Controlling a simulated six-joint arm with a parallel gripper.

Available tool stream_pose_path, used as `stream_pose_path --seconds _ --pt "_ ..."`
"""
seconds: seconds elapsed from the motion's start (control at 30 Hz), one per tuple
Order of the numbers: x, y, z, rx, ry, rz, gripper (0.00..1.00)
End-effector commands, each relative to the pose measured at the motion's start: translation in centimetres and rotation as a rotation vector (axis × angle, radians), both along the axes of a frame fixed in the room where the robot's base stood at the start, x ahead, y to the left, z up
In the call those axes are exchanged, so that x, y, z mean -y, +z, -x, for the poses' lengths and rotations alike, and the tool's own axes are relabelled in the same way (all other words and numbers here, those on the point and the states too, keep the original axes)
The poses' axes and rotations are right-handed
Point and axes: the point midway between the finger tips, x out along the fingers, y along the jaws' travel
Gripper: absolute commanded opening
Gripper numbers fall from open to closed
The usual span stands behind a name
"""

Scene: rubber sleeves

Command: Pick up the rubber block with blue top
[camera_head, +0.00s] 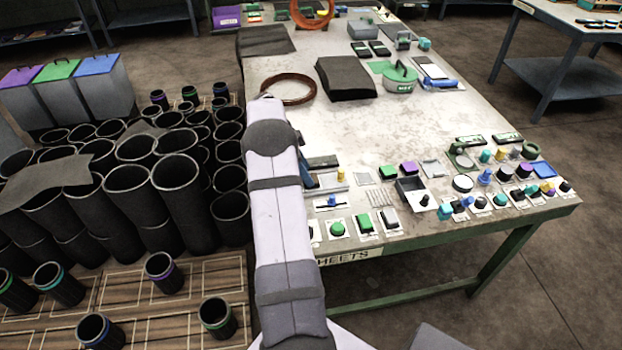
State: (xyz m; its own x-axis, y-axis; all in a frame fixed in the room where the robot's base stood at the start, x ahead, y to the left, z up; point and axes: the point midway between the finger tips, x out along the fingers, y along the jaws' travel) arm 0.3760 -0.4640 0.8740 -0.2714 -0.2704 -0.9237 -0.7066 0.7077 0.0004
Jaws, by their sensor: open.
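A small block with a blue top (543,169) lies near the right front corner of the workbench; whether it is rubber, I cannot tell. Another bit of blue (309,182) shows at the right edge of my arm, mostly hidden by it. Two similar dark blocks, one with a green top (388,172) and one with a purple top (408,168), sit in the middle of the bench front. My pale arm rises from the bottom centre along the bench's left side. I cannot make out my gripper's fingers.
The workbench (300,67) front is crowded with small parts. Black rubber sleeves (178,185) stand packed at left. Colour-ringed sleeves stand on a gridded wooden board (120,285). Grey bins with purple, green and blue lids (97,64) stand behind. The bench middle is clearer.

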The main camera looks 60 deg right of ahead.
Motion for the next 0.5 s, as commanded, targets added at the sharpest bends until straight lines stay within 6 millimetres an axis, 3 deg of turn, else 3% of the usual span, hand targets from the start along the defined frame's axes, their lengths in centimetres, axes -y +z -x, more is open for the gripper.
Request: stream_pose_path --seconds 0.23,0.5 --pt "0.8 -2.2 0.7 0.0 0.0 -0.001 0.47" --pt "0.8 -2.6 0.8 0.0 0.0 0.0 0.47"
